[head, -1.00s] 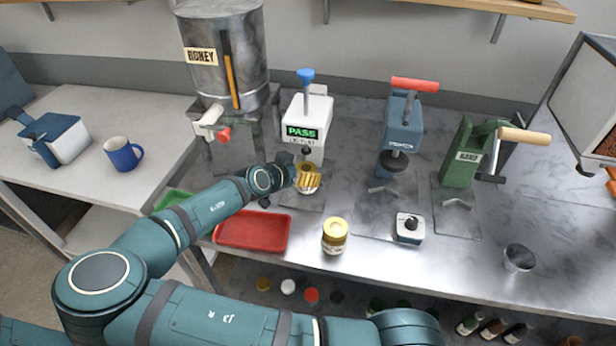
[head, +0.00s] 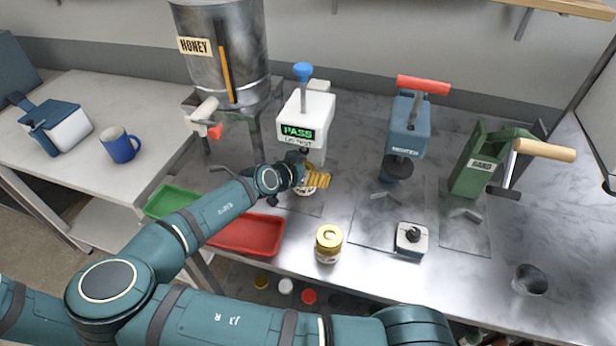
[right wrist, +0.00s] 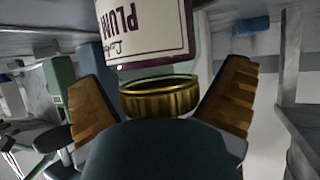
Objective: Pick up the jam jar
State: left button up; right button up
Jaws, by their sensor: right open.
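A jam jar with a gold lid (right wrist: 158,98) and a cream label reading PLUM (right wrist: 143,28) appears upside down in the right wrist view. My right gripper (head: 316,180) is open, with its orange-brown fingers on either side of the lid and a gap visible at each side. In the head view, this jar stands at the foot of the white PASS tester (head: 305,118), mostly hidden by the fingers. Another jar with a gold lid and pale label (head: 328,246) stands alone near the counter's front edge. My left gripper is not in view.
A red tray (head: 262,236) and a green tray (head: 160,203) lie left of the gripper. A honey tank (head: 195,80) stands behind left. A blue press (head: 410,130), a green hand press (head: 480,165) and a small white device (head: 411,240) stand to the right.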

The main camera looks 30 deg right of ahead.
jog(key=shift+a, duration=0.15)
jog(key=shift+c, duration=0.6)
jog(key=c, duration=1.4)
jog(key=shift+o, duration=0.2)
jog(key=shift+r, duration=0.15)
